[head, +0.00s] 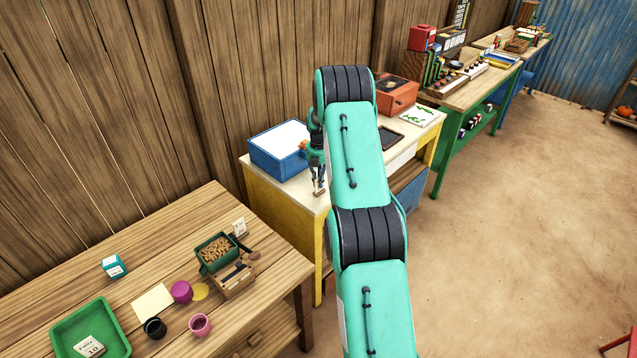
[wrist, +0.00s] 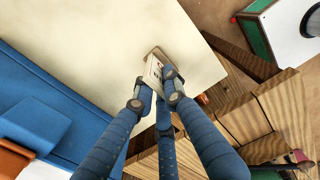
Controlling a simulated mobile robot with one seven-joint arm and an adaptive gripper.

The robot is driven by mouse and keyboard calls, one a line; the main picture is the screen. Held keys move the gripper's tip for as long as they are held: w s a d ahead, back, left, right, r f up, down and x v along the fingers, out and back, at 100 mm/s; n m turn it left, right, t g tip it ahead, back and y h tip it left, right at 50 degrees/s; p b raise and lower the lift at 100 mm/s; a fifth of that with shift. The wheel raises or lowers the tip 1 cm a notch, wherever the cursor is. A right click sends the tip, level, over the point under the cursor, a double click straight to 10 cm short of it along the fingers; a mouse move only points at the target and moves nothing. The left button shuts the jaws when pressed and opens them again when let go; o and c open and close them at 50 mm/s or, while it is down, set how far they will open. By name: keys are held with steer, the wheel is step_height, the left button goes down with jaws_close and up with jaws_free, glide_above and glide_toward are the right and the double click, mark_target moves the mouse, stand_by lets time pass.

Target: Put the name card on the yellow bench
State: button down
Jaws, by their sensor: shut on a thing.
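My gripper (head: 318,186) is shut on a small name card (wrist: 153,70), a white card with dark print and a wooden base. The card's base also shows at the fingertips in the head view (head: 319,193). The gripper points down over the near left part of the yellow bench (head: 277,203), close to its front edge. The bench's cream top fills the upper left of the wrist view (wrist: 110,50). I cannot tell whether the card touches the top. The fingers hide part of the card.
A blue box (head: 277,151) stands on the bench, left of my gripper. A dark tablet-like panel (head: 390,137) and an orange box (head: 397,95) are farther along. The wooden table (head: 90,240) in front holds a green tray (head: 65,330), cups and other cards. Bare bench top surrounds the gripper.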

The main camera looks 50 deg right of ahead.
steer(key=shift+f, duration=0.1)
steer(key=c, duration=1.8)
jaws_free()
step_height(320, 180, up, 12)
steer(key=p, duration=0.1)
